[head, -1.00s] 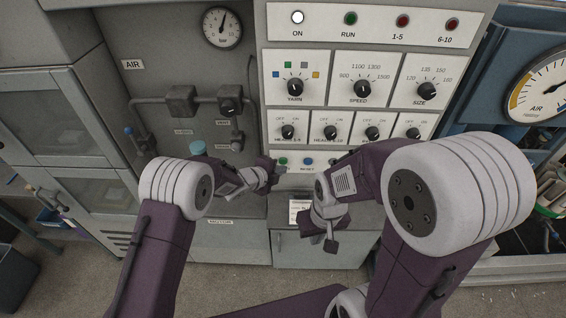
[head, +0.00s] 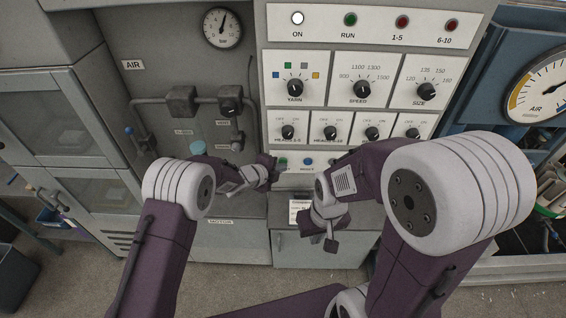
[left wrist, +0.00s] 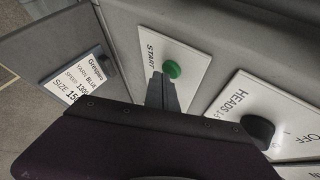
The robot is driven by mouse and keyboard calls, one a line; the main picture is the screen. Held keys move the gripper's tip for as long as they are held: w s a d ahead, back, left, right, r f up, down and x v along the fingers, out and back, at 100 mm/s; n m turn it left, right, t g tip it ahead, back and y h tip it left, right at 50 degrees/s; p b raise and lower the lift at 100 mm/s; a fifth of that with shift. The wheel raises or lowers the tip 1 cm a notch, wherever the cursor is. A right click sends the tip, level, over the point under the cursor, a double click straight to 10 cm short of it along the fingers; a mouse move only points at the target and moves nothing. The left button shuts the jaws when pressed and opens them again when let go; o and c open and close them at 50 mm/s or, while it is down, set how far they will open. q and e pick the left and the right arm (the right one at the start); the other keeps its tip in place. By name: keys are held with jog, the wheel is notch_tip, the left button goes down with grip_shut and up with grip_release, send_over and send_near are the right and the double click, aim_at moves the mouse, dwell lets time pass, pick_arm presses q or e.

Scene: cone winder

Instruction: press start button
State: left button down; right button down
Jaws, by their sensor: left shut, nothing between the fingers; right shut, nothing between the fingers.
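The green start button (left wrist: 172,68) sits on a white plate marked START in the left wrist view. In the head view the start button (head: 283,161) is small, at the left of the lower button row. My left gripper (head: 274,168) is shut and empty, close to the left of the button. In the left wrist view its fingertips (left wrist: 157,78) are just beside and below the button in the picture. I cannot tell whether they touch it. My right gripper (head: 331,244) is shut and empty, lower and to the right, in front of the grey cabinet.
A blue reset button (head: 308,161) is right of the start button. Black HEADS knobs (head: 288,132) and the yarn knob (head: 295,87) are above. A card (left wrist: 78,77) with yarn settings is in the left wrist view. The ON lamp (head: 298,18) is lit white.

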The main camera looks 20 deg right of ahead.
pick_arm(q)
jog(key=shift+w, duration=0.35)
dwell(0.5)
jog(key=shift+s+a+b, duration=0.2)
jog(key=shift+s+b, duration=0.45)
jog(key=shift+s, duration=0.2)
